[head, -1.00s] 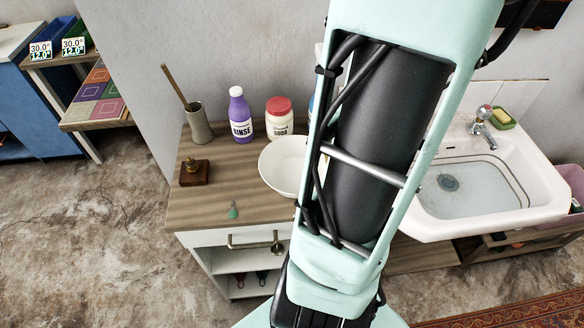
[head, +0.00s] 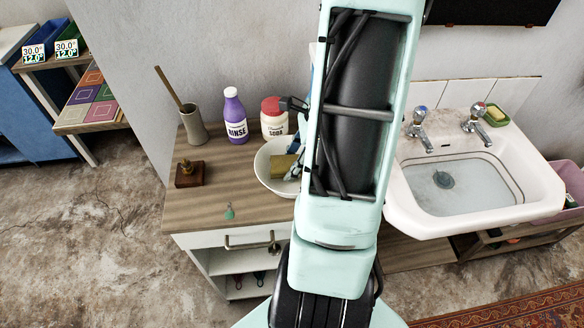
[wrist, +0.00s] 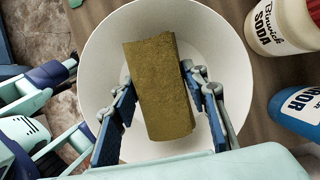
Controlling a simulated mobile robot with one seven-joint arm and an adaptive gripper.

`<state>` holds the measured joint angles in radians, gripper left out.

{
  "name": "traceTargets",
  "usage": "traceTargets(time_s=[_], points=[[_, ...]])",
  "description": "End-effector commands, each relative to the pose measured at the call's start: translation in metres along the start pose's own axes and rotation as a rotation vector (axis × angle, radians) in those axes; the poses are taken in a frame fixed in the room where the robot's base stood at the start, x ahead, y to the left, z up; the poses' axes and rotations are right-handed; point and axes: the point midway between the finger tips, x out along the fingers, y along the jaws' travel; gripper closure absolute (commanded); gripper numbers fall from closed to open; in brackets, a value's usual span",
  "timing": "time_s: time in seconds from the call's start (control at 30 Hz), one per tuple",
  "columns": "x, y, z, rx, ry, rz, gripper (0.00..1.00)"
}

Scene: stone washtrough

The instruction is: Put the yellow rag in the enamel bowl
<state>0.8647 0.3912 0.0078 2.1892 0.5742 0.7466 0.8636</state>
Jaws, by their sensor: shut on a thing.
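The yellow rag (wrist: 160,85) is a mustard-coloured folded block. My gripper (wrist: 168,92) is shut on it, with one finger on each side. In the wrist view the rag is over the white enamel bowl (wrist: 105,45), within its rim. In the head view the rag (head: 283,167) shows at the bowl (head: 263,178), partly hidden by my gripper and arm. I cannot tell whether the rag touches the bowl's bottom. The bowl stands on the wooden counter, its right side hidden behind my arm.
Behind the bowl stand a red-lidded soda jar (head: 274,118) and a purple rinse bottle (head: 235,116). A blue bottle (wrist: 300,110) is close to the bowl's right. A brush holder (head: 191,125) and a small brass-and-wood piece (head: 191,173) stand left.

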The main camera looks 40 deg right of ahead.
Motion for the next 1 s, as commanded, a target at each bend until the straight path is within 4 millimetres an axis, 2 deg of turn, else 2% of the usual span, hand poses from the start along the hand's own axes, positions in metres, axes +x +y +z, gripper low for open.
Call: traceTargets(time_s=[0.03,0.17,0.57,0.6,0.7,1.0], points=[[0.008,0.002,-0.004,0.007,-0.002,0.003,0.88],[0.018,0.001,-0.009,0.003,-0.001,0.001,0.88],[0.023,0.001,-0.011,0.002,0.000,0.000,0.88],[0.021,0.001,-0.010,0.002,0.000,0.000,0.55],[0.021,0.001,-0.010,0.002,0.000,0.000,0.44],[0.020,0.001,-0.010,0.002,0.000,0.000,0.42]])
